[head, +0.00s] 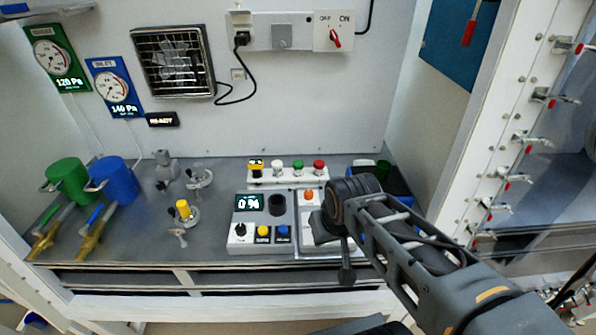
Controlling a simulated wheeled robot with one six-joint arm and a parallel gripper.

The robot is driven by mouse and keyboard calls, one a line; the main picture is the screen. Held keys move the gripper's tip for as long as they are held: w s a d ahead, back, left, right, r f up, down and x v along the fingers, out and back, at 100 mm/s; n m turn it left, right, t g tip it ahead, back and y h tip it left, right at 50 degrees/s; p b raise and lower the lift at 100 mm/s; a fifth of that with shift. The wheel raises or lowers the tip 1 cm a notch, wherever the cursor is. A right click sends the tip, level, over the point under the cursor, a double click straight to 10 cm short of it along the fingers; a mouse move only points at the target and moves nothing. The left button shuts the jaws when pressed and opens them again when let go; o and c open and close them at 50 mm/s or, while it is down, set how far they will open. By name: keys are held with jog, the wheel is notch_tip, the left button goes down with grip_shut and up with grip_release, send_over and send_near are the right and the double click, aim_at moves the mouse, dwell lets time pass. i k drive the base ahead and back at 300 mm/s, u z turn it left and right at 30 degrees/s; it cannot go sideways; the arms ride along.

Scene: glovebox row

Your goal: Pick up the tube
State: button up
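No tube can be made out for certain in the head view. A small orange-topped piece (308,194) shows at the panel's upper edge, just left of my wrist; I cannot tell whether it is a tube cap or a button. My gripper (346,274) hangs down at the end of my arm, over the right part of the bench's front. Its fingers are small and dark, and I cannot tell whether they are open or shut. My wrist hides part of the grey-framed panel (299,240) behind it.
A control box (240,222) with a display, dark round socket and knobs stands left of my gripper. Behind it is a white strip (290,178) with coloured tops. Blue (118,182) and green (68,182) cylinders stand left. A white post (485,125) rises right of my arm.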

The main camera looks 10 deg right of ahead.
aim_at(298, 165)
jog(key=u, duration=0.05)
jog(key=k, duration=0.5)
jog(key=u, duration=1.8)
jog(key=i, duration=1.25)
jog(key=z, duration=2)
